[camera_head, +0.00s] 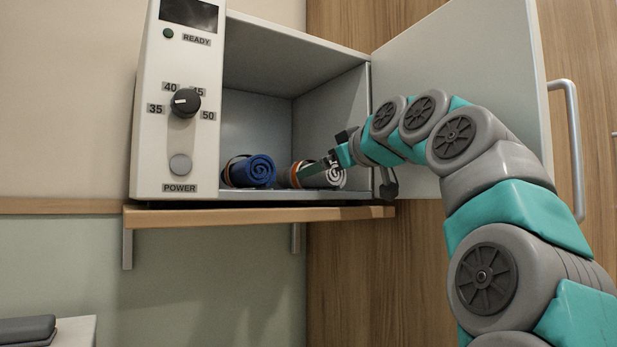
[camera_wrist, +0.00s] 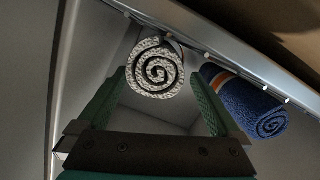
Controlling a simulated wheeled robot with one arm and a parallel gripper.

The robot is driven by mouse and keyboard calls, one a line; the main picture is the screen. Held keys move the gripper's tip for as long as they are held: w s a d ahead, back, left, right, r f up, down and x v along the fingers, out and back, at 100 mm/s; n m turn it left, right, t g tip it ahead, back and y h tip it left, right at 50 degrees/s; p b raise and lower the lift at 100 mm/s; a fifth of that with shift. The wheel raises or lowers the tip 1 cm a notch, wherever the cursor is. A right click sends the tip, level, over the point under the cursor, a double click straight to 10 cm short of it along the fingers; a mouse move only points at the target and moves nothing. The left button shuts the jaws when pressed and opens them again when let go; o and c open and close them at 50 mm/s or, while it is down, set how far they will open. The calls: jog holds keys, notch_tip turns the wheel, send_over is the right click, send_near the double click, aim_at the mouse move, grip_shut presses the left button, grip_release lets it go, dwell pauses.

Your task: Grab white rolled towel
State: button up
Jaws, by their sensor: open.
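The white rolled towel (camera_head: 333,177) lies on the floor of the open warming cabinet, to the right of a blue rolled towel (camera_head: 252,171). An orange-brown band shows on the white roll in the head view. My gripper (camera_head: 322,165) is at the cabinet opening and partly covers the white towel. In the wrist view, the white towel's spiral end (camera_wrist: 157,70) lies ahead, between the two green fingers of my gripper (camera_wrist: 157,84). The fingers are open and apart. Whether they touch the towel I cannot tell. The blue towel (camera_wrist: 245,101) lies outside the right finger.
The cabinet (camera_head: 250,195) stands on a wooden shelf (camera_head: 200,215). Its door (camera_head: 465,70) is swung open to the right, close behind my arm. The control panel (camera_head: 178,100) borders the opening at left. Space above the towels is empty.

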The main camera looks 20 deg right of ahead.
aim_at(286, 178)
jog(key=w, duration=0.5)
jog(key=shift+a+f+p, duration=0.35)
jog(key=shift+f+p, duration=0.05)
jog(key=shift+s, duration=0.1)
jog(key=shift+c, duration=0.4)
jog(key=c, duration=1.2)
jog(key=shift+o, duration=0.2)
jog(key=shift+r, duration=0.1)
